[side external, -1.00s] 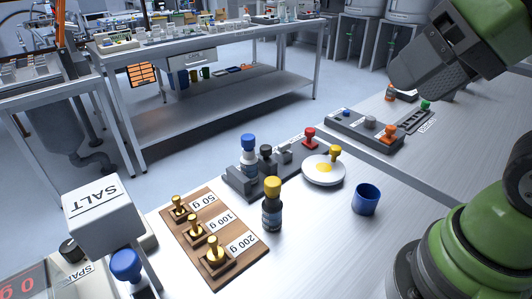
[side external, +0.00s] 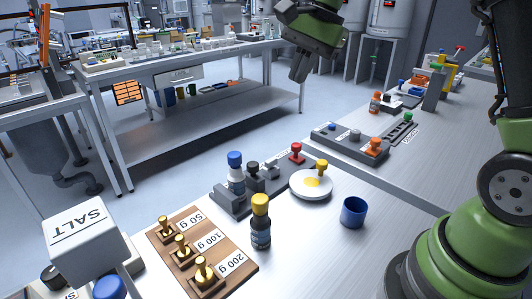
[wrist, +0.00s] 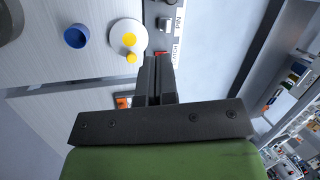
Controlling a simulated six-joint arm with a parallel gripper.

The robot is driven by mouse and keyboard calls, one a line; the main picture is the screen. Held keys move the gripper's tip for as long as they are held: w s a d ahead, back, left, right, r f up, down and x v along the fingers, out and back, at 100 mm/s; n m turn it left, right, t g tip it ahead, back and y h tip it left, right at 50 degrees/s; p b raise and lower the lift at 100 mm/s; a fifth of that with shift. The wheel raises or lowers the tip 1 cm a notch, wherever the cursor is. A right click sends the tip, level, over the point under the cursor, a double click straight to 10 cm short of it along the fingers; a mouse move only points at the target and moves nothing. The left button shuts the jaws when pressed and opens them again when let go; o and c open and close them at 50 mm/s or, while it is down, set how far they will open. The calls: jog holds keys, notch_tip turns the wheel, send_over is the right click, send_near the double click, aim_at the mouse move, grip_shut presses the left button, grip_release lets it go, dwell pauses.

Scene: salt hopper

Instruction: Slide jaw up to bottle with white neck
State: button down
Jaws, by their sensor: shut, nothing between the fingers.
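A bottle with a blue cap and white neck (side external: 236,180) stands upright in a dark grey fixture (side external: 229,205) in the side external view. A grey block with a black knob (side external: 253,169), seemingly the jaw, is just right of the bottle; I cannot tell whether they touch. My gripper (side external: 299,78) is high above the bench, well above and behind the fixture, shut and empty. Its closed fingers also show in the wrist view (wrist: 154,68). The bottle and the black knob are not visible in the wrist view.
A yellow-capped dark bottle (side external: 261,222) stands in front of the fixture. A white dish (side external: 303,192), red knob (side external: 296,152) and blue cup (side external: 354,212) are to its right. A board with brass weights (side external: 166,250) is at left. Bare bench lies around the cup.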

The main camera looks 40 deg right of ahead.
aim_at(255, 165)
jog(key=w+d+f+m+g+y, duration=0.1)
jog(key=w+d+f+m, duration=0.2)
jog(key=f, duration=0.3)
jog(key=w+d+f+m+g, duration=0.1)
jog(key=w+d+f+m, duration=0.15)
jog(key=f, duration=0.25)
jog(key=shift+y, duration=0.3)
jog(key=x, duration=1)
jog(key=shift+w+d+f, duration=0.1)
jog(key=shift+d+f, duration=0.05)
jog(key=shift+f, duration=0.1)
jog(key=shift+w+a+r, duration=0.1)
jog(key=shift+w+a, duration=0.05)
jog(key=shift+a, duration=0.45)
jog(key=shift+w+a+r, duration=0.1)
jog(key=shift+w+a, duration=0.1)
jog(key=shift+a, duration=0.45)
jog(key=shift+w+a, duration=0.1)
jog(key=shift+a, duration=0.5)
jog(key=shift+a, duration=1.55)
jog(key=shift+d, duration=0.1)
